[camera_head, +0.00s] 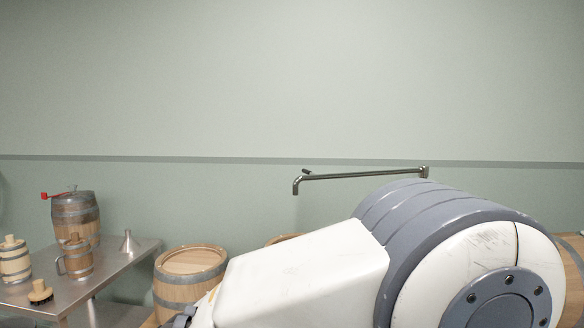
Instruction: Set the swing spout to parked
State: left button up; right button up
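The swing spout (360,176) is a thin steel pipe. Its mount is at its right end, by the green wall, and the pipe reaches out to the left from there. Its left end bends down into a short outlet, with a small lever on top. Part of one of my arms fills the lower right, in front of and below the spout, and does not appear to touch it. Neither gripper's fingers can be made out. No parked mark shows near the spout.
A steel table (95,280) at the left holds a small barrel with a red tap (75,215), wooden mugs, a brush (40,292) and a funnel (127,242). A lidded wooden barrel (188,275) stands beside it. More barrels are partly hidden behind my arm. The wall above the spout is clear.

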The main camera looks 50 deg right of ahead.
aim_at(422, 170)
jog(key=z, duration=0.3)
jog(key=i, duration=0.7)
jog(key=z, duration=0.55)
